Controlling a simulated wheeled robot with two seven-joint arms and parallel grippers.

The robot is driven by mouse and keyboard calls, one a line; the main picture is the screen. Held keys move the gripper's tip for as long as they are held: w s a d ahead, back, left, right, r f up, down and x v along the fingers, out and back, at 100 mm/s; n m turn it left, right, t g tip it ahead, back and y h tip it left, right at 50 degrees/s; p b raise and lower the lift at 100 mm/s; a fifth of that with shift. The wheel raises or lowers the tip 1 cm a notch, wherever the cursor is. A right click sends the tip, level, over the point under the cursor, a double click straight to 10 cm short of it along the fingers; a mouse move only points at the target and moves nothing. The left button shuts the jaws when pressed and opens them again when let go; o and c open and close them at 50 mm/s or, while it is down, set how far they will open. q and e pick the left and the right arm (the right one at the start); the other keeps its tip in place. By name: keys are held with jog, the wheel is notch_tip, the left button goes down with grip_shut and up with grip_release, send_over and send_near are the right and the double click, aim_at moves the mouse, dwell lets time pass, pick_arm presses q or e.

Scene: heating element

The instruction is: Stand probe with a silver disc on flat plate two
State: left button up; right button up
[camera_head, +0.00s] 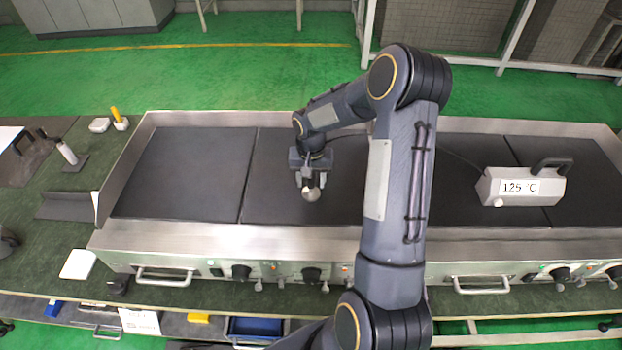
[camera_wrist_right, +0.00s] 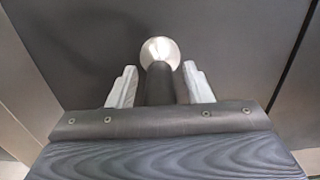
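The probe shows best in the right wrist view, with a dark handle (camera_wrist_right: 160,84) and a shiny silver disc (camera_wrist_right: 160,52) at its far end. My right gripper (camera_head: 311,185) is over the second flat plate from the left (camera_head: 275,165), with its grey fingers on both sides of the handle. It appears shut on the probe; the contact is dark and hard to make out. The silver disc (camera_head: 311,194) shows just below the fingertips in the head view. I cannot tell whether it touches the plate. My left gripper is not in view.
The leftmost plate (camera_head: 180,170) is bare. A grey box with a black handle and a "125 °C" label (camera_head: 520,187) stands on the plates at right. Knobs and handles line the heater's front (camera_head: 240,272). A yellow-handled tool (camera_head: 117,118) lies at back left.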

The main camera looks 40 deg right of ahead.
jog(key=shift+r, duration=0.1)
notch_tip(320, 180, up, 12)
jog(key=shift+f+b, duration=0.15)
jog(key=shift+b, duration=0.3)
jog(key=s+a+r+n+t+y, duration=0.1)
jog(key=s+a+r+n+t, duration=0.2)
jog(key=s+a+r, duration=0.7)
jog(key=s+a+f+n+t+y, duration=0.2)
jog(key=s+a, duration=0.6)
jog(key=s, duration=0.4)
jog(key=shift+s+f+n+t+y, duration=0.3)
jog(key=shift+f+n+y, duration=0.1)
jog(key=shift+f+n, duration=0.25)
jog(key=shift+c, duration=0.5)
